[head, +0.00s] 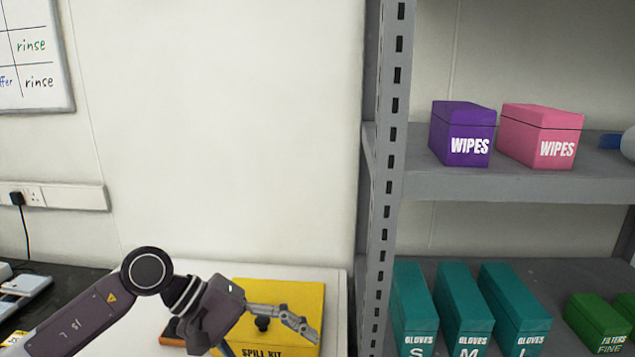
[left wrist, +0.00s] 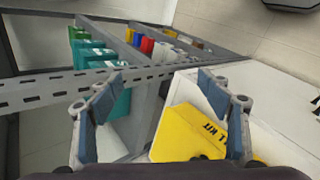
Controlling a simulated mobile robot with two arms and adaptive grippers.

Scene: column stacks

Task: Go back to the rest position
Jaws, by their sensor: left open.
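My left gripper (head: 306,326) reaches in from the lower left in the head view, in front of the yellow spill kit (head: 292,293). In the left wrist view my left gripper (left wrist: 160,98) has its two fingers spread wide, with nothing held between them. The yellow spill kit (left wrist: 185,130) shows there between and behind the fingers, partly hidden by the right-hand finger. I cannot tell how far the fingers are from it. My right gripper is in neither view.
A grey metal shelf unit (head: 382,200) stands to the right. It holds a purple wipes box (head: 462,132), a pink wipes box (head: 540,135), teal glove boxes (head: 462,305) and green filter boxes (head: 600,325). Bare wall (head: 220,130) lies behind my arm.

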